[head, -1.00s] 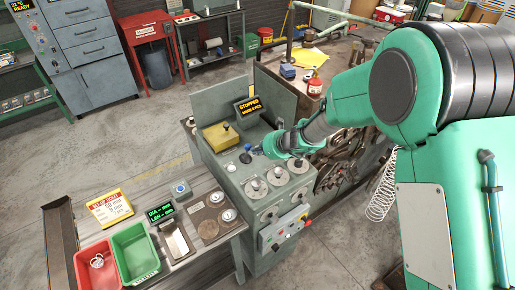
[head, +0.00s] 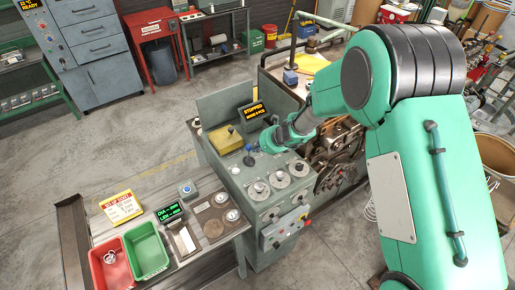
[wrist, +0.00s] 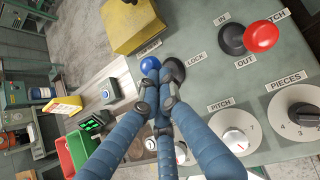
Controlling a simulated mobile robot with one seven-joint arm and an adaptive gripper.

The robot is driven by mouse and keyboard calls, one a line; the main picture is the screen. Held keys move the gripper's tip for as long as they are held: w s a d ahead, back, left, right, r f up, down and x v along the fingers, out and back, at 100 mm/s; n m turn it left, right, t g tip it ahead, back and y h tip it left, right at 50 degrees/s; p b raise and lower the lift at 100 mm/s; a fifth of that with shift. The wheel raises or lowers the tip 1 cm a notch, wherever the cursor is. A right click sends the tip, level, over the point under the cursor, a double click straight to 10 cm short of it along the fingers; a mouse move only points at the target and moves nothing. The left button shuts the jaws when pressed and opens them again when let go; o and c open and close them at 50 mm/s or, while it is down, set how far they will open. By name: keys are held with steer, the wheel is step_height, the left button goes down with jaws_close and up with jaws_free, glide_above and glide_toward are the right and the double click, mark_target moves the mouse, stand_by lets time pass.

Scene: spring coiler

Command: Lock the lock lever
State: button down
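The lock lever has a blue ball knob (wrist: 150,64) and a round black base (wrist: 174,70) on the grey-green machine top. Its knob leans left of the base, away from the LOCK label (wrist: 196,58); another label on that side is partly hidden. In the head view the lever's blue knob (head: 248,148) shows just left of my gripper (head: 264,146). In the wrist view my gripper (wrist: 156,74) has its blue fingers drawn together, tips right at the knob. They look shut with nothing clearly between them. I cannot tell whether they touch the knob.
A red-knobbed lever (wrist: 262,36) with IN and OUT labels stands to the right in the wrist view. Pitch (wrist: 237,140) and pieces (wrist: 304,117) dials are nearby. A yellow block (wrist: 132,24) sits behind the lever. The display (head: 252,110) reads STOPPED.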

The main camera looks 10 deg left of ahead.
steer(key=shift+w+a+r+p, duration=0.15)
steer(key=shift+w+a+p, duration=0.05)
steer(key=shift+w+a, duration=0.55)
steer(key=shift+w+a+r+p, duration=0.15)
steer(key=shift+w+a+p, duration=0.05)
steer(key=shift+w+a, duration=0.5)
steer(key=shift+d+r, duration=0.1)
steer(key=s+d+r+p, duration=0.1)
steer(key=d+r, duration=0.4)
steer(key=r, duration=0.6)
steer(key=shift+s+d+r, duration=0.15)
steer(key=shift+s+r, duration=0.1)
steer(key=shift+s, duration=0.45)
